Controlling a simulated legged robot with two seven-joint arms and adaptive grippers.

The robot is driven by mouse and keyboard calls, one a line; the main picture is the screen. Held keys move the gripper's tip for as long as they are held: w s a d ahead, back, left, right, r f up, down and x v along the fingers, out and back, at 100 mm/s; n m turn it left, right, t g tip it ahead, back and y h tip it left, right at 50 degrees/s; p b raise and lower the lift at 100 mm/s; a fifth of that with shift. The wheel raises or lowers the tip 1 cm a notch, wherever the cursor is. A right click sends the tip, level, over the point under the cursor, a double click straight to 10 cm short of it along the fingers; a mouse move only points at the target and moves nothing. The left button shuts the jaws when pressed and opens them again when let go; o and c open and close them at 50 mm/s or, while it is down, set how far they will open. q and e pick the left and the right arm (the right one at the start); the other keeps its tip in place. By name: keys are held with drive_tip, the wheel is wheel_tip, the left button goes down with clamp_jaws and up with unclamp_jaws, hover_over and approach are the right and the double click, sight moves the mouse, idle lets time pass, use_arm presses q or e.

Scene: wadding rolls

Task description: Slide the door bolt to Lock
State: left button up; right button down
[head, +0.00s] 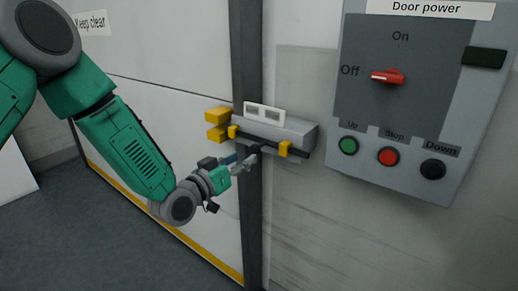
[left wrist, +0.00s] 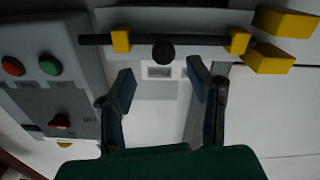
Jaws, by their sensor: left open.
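The door bolt is a black rod (head: 270,148) in yellow guides on a grey housing beside the dark door post. It also shows in the left wrist view (left wrist: 200,40), with a round black knob (left wrist: 163,53) between the two guides. Yellow keeper blocks (head: 216,116) are on the door side, at the rod's left end in the head view. The rod's end shows just past the guide nearest them; I cannot tell whether it enters them. My left gripper (head: 246,160) is open, its blue-padded fingers (left wrist: 162,80) spread to either side below the knob, apart from it.
A small plate with two windows (head: 264,113) sits above the housing. A door power panel (head: 420,90) is at the right, with a red switch (head: 387,76) and green, red and black buttons. A pale door (head: 165,75) fills the left. The wall below the bolt is clear.

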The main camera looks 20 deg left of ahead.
sight(251, 151)
use_arm(q)
drive_tip(key=x, duration=0.6)
drive_tip(key=shift+w+a, duration=0.3)
drive_tip(key=shift+a, duration=0.1)
drive_tip(key=shift+w+d+f, duration=0.1)
drive_tip(key=shift+w+d, duration=0.1)
drive_tip(key=shift+w, duration=0.05)
drive_tip(key=shift+d, duration=0.2)
clamp_jaws()
drive_tip(key=shift+a, duration=0.15)
